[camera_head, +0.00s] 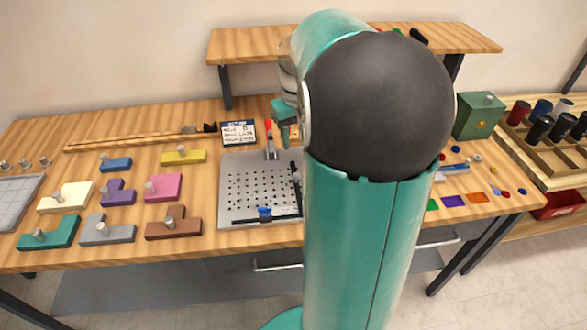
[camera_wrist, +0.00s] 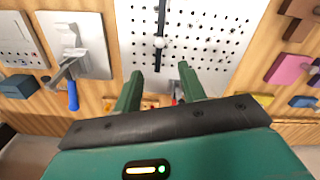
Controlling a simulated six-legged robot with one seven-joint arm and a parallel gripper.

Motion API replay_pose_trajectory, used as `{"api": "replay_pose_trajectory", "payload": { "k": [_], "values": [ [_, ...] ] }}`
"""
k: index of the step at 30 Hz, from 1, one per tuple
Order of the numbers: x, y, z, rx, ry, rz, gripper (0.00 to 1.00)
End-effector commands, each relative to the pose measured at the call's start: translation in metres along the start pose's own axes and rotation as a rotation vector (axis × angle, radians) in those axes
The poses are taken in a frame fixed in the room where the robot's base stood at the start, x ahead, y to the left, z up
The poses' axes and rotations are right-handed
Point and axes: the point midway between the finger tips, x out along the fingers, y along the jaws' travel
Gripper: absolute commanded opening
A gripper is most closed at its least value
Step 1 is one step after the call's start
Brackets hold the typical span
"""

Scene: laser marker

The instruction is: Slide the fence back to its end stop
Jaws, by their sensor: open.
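A grey perforated plate (camera_head: 240,170) lies on the bench, with a dark bar (camera_head: 263,219) across its front edge and a small blue part (camera_head: 264,212) on it. Another dark bar (camera_head: 296,178) runs front to back near its right side, partly behind my arm. In the wrist view a dark bar (camera_wrist: 161,20) with a pale round knob (camera_wrist: 158,42) lies over the plate (camera_wrist: 215,30). I cannot tell which bar is the fence. My gripper (camera_wrist: 161,84) is open and empty, its fingers apart below the knob in the picture. In the head view it (camera_head: 285,125) hangs above the plate's back right.
A red-handled clamp (camera_head: 269,135) stands at the plate's back edge, near a small sign (camera_head: 238,133). A blue-handled clamp (camera_wrist: 72,75) shows in the wrist view. Coloured knobbed blocks (camera_head: 163,187) lie left. A green box (camera_head: 479,116) stands right. My arm hides the bench's middle.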

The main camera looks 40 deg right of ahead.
Motion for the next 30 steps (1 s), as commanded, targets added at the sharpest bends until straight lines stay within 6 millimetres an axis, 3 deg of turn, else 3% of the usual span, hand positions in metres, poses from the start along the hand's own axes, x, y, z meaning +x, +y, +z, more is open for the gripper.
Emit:
{"api": "replay_pose_trajectory", "payload": {
  "k": [15,21,29,30],
  "values": [
    [0.099,-0.002,0.0,-0.003,-0.005,-0.002,0.41],
    [0.114,-0.002,-0.001,-0.003,-0.001,0.0,0.41],
    [0.115,-0.002,-0.001,-0.003,0.0,0.0,0.41],
    [0.115,-0.002,-0.001,-0.003,0.0,0.0,0.35]
  ]
}}
